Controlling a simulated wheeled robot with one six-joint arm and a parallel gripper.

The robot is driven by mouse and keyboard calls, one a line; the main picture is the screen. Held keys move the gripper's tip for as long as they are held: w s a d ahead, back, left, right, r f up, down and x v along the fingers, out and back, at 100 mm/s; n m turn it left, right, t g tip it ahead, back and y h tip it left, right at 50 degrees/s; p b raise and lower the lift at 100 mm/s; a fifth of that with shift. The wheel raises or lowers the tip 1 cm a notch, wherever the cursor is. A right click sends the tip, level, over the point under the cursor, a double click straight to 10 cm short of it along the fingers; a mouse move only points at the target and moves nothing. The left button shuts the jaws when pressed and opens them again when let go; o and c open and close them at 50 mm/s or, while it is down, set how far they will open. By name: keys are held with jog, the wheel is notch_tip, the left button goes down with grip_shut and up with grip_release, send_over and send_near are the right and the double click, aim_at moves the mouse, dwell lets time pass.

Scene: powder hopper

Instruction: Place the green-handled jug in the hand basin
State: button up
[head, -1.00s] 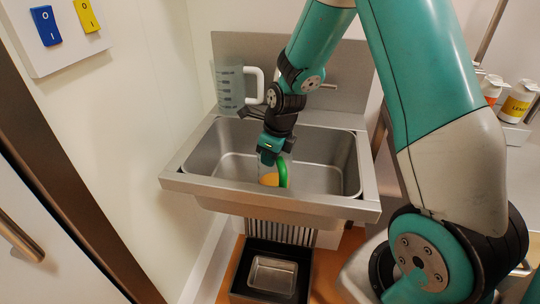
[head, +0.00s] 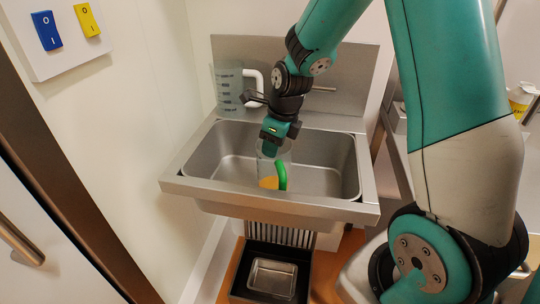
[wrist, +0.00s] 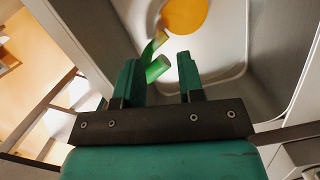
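The green-handled jug (head: 269,182) is clear, with an orange-yellow fill at its bottom. It stands inside the steel hand basin (head: 330,207), near the middle, with its green handle (head: 283,176) on the right side. My gripper (head: 270,150) is just above the jug in the head view and hides part of its top. In the wrist view my gripper (wrist: 160,75) has its two fingers apart. The green handle (wrist: 157,67) lies by the left finger, with a gap to the right finger, and the orange fill (wrist: 184,15) shows beyond.
A clear measuring jug with a white handle (head: 229,88) stands on the basin's back left ledge. A tap (head: 322,88) is on the back panel. Below the basin is a black box with a metal tray (head: 272,277). A yellow-labelled container (head: 521,100) stands far right.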

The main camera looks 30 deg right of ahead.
jog(key=s+a+r+n, duration=0.45)
jog(key=r+n, duration=0.25)
jog(key=r, duration=0.2)
jog(key=s+a+r+n+y, duration=0.1)
jog(key=s+a+n, duration=0.3)
jog(key=n, duration=0.5)
jog(key=s+a+r+n+g+y, duration=0.1)
jog(key=s+a+n, duration=0.3)
jog(key=s+n, duration=0.4)
jog(key=s+a+r+n+g, duration=0.1)
jog(key=s+a+r+n, duration=0.2)
jog(key=n, duration=0.9)
jog(key=s+a, duration=0.2)
jog(key=s, duration=0.1)
jog(key=shift+s+y, duration=0.15)
jog(key=shift+y, duration=0.25)
